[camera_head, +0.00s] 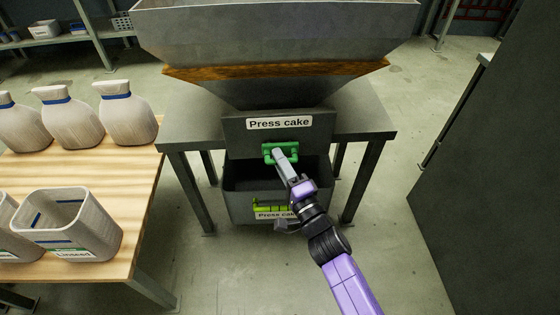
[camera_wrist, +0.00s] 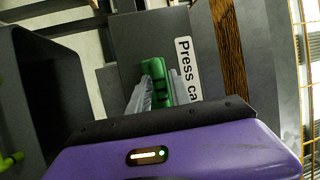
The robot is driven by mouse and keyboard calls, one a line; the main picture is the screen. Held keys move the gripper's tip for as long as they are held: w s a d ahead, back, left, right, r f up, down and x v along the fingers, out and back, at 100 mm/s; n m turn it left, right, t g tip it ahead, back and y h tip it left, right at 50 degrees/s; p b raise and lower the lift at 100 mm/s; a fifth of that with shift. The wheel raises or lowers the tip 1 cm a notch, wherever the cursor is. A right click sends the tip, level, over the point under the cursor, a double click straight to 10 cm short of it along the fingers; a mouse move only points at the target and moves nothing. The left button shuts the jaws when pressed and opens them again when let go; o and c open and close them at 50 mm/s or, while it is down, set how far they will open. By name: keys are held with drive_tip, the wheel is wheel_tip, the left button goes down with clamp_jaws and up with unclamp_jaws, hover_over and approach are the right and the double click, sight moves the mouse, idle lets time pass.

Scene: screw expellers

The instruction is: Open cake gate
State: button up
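The cake gate is a grey panel (camera_head: 239,132) labelled "Press cake" under the hopper, and it appears to be in its lowered position. Its green handle (camera_head: 267,150) is on the panel below the label. My gripper (camera_head: 280,155) reaches up to this handle from the lower right. In the wrist view, my gripper's fingers (camera_wrist: 161,84) stand on either side of the green handle (camera_wrist: 158,68). A small gap separates the fingers, filled by the handle. I cannot tell whether they press on it. Part of the handle is hidden behind the fingers.
A dark bin (camera_head: 236,208) with a yellow-green handle (camera_head: 262,205) stands below the gate. The press's grey table (camera_head: 362,122) has legs on both sides. A wooden table (camera_head: 140,185) with jugs and open containers is at left. A dark wall-like block (camera_head: 490,160) stands at right.

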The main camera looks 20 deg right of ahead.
clamp_jaws()
drive_tip(key=shift+s, duration=0.1)
idle(1.1)
